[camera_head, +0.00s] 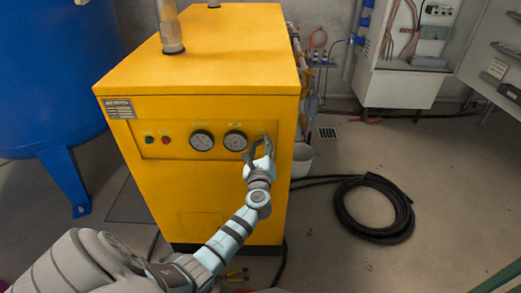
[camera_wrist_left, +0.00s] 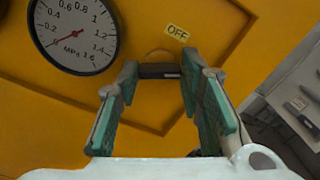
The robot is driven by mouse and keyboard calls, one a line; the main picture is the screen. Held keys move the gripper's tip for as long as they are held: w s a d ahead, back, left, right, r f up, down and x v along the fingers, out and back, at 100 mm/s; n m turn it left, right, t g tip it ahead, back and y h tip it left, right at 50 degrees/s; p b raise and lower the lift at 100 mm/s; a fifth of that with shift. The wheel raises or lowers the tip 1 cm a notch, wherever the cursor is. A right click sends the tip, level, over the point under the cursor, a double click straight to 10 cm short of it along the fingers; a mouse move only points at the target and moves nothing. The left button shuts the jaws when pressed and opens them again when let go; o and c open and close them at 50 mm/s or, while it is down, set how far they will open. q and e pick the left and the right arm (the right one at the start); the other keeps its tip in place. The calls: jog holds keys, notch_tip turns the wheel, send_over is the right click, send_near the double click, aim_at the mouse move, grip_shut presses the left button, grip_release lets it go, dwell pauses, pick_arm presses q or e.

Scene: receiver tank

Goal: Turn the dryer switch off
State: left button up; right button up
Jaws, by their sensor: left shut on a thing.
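The yellow dryer (camera_head: 200,60) stands in the middle of the head view, its front panel facing me. The dryer switch (camera_wrist_left: 160,71) is a dark bar on a round base in the wrist view. A pale OFF label (camera_wrist_left: 178,32) sits just above it to the right. My left gripper (camera_head: 259,147) is at the right end of the panel. In the wrist view its two green-padded fingers (camera_wrist_left: 160,74) are shut on the switch, one at each end of the bar. The gripper hides the switch in the head view. My right gripper is not in view.
Two round gauges (camera_head: 218,140) sit left of my gripper; one gauge (camera_wrist_left: 74,34) shows close in the wrist view. Green and red buttons (camera_head: 157,140) are further left. A blue tank (camera_head: 50,80) stands at left, and a coiled black hose (camera_head: 373,208) lies on the floor at right.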

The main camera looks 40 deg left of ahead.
pick_arm(q)
jog(key=n+b, duration=0.1)
jog(key=n, duration=0.1)
jog(key=n+b, duration=0.1)
jog(key=n, duration=0.2)
jog(key=shift+f+n, duration=0.2)
jog(key=shift+n, duration=0.1)
jog(key=n+b, duration=0.2)
jog(key=n, duration=0.3)
jog(key=shift+b, duration=0.4)
jog(key=shift+n, duration=0.5)
jog(key=shift+n+b, duration=0.4)
jog(key=shift+n, duration=0.1)
jog(key=o, duration=0.7)
jog(key=shift+o, duration=1)
jog(key=shift+r, duration=0.15)
